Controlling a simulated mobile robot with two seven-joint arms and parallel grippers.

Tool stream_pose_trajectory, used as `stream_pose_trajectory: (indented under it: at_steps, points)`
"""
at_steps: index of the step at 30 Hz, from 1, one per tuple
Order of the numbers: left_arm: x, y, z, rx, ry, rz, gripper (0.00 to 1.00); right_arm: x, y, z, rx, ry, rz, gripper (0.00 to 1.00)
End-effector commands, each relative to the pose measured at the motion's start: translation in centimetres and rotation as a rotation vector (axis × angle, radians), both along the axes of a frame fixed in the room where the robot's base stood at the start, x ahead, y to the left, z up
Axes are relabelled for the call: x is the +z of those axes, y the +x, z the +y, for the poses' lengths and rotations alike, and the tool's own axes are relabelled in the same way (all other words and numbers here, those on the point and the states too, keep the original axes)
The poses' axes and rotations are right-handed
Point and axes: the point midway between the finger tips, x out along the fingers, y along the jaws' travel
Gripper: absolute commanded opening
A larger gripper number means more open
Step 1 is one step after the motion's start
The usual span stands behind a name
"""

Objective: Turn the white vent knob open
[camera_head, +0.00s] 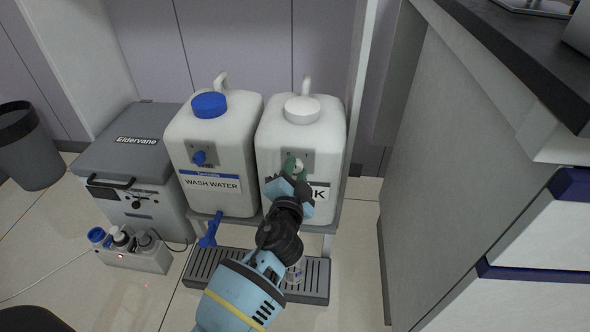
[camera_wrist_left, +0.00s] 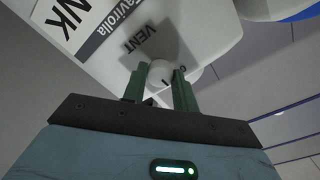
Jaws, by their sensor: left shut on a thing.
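The white vent knob (camera_wrist_left: 160,72) is on the front of the right-hand white tank (camera_head: 302,130), beside a "VENT" label (camera_wrist_left: 131,42). In the left wrist view it sits between the two green fingers of my left gripper (camera_wrist_left: 159,84), which is shut on it. A dark mark shows on the knob's face, and a "0" is printed beside it. In the head view my left gripper (camera_head: 293,170) reaches the tank's front and hides most of the knob and part of the label. My right gripper is not in view.
A WASH WATER tank (camera_head: 213,140) with a blue cap and blue knob stands close on the left. A blue tap (camera_head: 209,232) sticks out below it, above a dark drip grate (camera_head: 205,269). A grey cabinet (camera_head: 465,160) stands on the right, with clear floor before it.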

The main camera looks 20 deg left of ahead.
Motion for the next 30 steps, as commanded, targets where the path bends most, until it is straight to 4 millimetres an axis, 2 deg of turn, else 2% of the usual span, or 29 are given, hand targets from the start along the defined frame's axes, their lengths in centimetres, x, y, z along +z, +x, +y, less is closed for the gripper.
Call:
stream_pose_trajectory:
  at_steps: [10, 18, 30]
  points:
    - [0.3, 0.1, 0.0, 0.0, 0.319, 0.088, 0.06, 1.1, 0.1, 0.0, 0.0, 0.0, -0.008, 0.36]
    - [0.2, 0.1, -0.1, 0.0, 0.555, 0.156, 0.06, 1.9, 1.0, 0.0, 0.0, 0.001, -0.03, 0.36]
    - [0.1, 0.1, -0.1, 0.0, 0.791, 0.225, 0.06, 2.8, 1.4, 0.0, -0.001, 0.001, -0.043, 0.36]
